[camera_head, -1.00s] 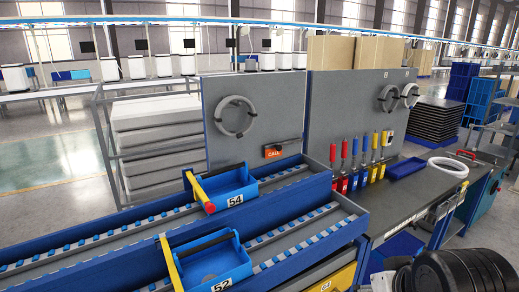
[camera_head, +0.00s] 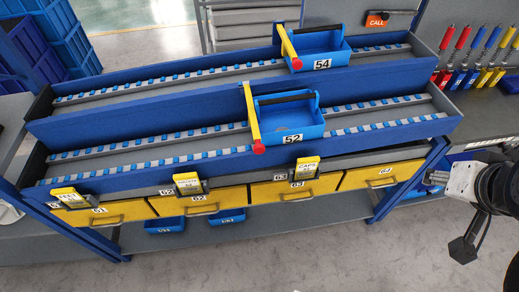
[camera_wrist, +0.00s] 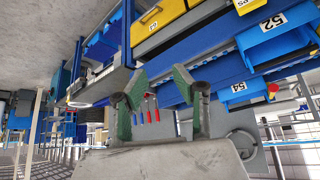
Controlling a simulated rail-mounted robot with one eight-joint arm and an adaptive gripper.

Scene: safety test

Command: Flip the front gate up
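The front gate (camera_head: 252,115) is a yellow bar with a red end, lying across the front lane of the blue rack, directly left of blue bin 52 (camera_head: 292,120). A similar rear gate (camera_head: 288,45) lies beside bin 54 (camera_head: 322,58) on the back lane. In the wrist view, which looks upside down, bin 52 (camera_wrist: 272,30) and bin 54 (camera_wrist: 240,92) are at the right. My gripper (camera_wrist: 160,98) has its two green-grey fingers apart with nothing held between them. My arm is at the right edge of the head view, clear of the gates.
Yellow drawers (camera_head: 219,200) with raised label holders (camera_head: 188,184) run below the front lane. A workbench (camera_head: 485,118) with red, blue and yellow tools stands at the right. Stacked blue crates (camera_head: 45,40) stand at the left. The lane left of the front gate is free of bins.

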